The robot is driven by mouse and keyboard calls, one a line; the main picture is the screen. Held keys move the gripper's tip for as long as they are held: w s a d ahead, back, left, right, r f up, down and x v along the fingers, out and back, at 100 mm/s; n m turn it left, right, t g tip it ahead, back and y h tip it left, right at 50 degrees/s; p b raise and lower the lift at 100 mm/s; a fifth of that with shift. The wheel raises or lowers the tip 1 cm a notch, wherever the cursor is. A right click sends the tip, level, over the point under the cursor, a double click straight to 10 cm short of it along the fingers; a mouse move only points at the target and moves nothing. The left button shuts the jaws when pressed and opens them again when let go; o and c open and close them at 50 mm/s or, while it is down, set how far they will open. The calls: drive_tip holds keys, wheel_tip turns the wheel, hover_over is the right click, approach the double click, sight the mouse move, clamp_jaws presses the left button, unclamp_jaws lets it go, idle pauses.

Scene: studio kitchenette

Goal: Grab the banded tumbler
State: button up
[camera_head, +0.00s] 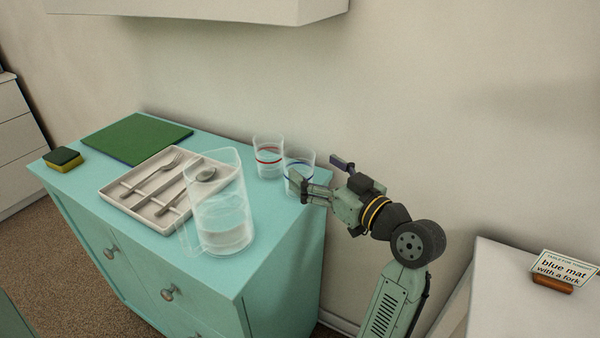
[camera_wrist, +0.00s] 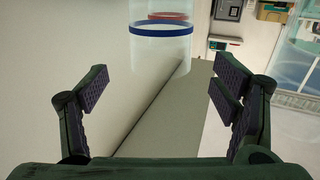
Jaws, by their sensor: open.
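Two clear tumblers stand at the back right of the turquoise cabinet top: one with a red band (camera_head: 268,156) and one with a blue band (camera_head: 299,172). My gripper (camera_head: 322,176) is open and empty, at the right of the blue-banded tumbler. In the head view one finger overlaps that tumbler; I cannot tell whether they touch. In the wrist view, the blue-banded tumbler (camera_wrist: 160,46) is ahead, centred beyond the open fingers (camera_wrist: 160,92). The red-banded tumbler (camera_wrist: 168,17) shows directly behind it.
A clear pitcher (camera_head: 219,205) stands at the cabinet's front right, beside a cutlery tray (camera_head: 127,199). A green board (camera_head: 136,137) and a sponge (camera_head: 63,158) lie further left. The wall is close behind the tumblers. A sign (camera_head: 564,270) stands on a white surface at right.

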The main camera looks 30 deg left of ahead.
sight(309, 166)
drive_tip(key=p+x, duration=0.2)
drive_tip(key=x, duration=0.3)
drive_tip(key=shift+s, duration=0.1)
drive_tip(key=shift+a, duration=0.55)
drive_tip(key=shift+c, duration=0.5)
drive_tip(key=c, duration=1.3)
